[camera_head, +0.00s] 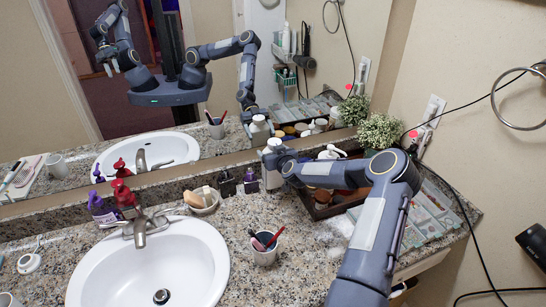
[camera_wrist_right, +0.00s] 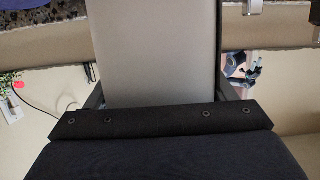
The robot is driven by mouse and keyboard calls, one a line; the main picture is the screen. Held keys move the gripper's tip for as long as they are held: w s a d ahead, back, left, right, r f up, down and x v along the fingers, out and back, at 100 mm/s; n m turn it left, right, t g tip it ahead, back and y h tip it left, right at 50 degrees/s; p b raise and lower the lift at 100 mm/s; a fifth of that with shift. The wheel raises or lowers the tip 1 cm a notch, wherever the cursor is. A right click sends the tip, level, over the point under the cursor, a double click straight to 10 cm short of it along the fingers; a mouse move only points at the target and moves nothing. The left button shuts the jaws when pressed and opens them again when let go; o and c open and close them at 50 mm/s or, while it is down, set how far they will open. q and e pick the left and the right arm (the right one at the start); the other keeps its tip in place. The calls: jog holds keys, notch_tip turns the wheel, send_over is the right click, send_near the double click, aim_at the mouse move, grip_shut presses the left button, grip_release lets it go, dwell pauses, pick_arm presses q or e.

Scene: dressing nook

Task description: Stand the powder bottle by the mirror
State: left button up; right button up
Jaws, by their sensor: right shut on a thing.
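The pale powder bottle (camera_head: 272,176) is upright at the back of the counter, close to the foot of the mirror (camera_head: 215,80). My right gripper (camera_head: 275,160) is shut on it and partly covers it. In the right wrist view the bottle is a wide pale body (camera_wrist_right: 158,60) between the two fingers of the gripper (camera_wrist_right: 160,100). The bottle's base looks at counter level, but I cannot tell whether it touches. Its reflection shows in the mirror. My left arm shows only as a reflection at the mirror's upper left.
Small dark bottles (camera_head: 227,184) stand left of the powder bottle, beside a soap dish (camera_head: 202,203). A brush cup (camera_head: 264,252) stands in front. A dark tray (camera_head: 318,211) of jars and a plant (camera_head: 380,131) are to the right. The sink (camera_head: 185,255) is front left.

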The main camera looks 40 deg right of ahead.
notch_tip(320, 180, down, 2)
jog(key=shift+f+p, duration=0.25)
jog(key=shift+p, duration=0.05)
jog(key=shift+f, duration=0.2)
jog(key=o, duration=1.7)
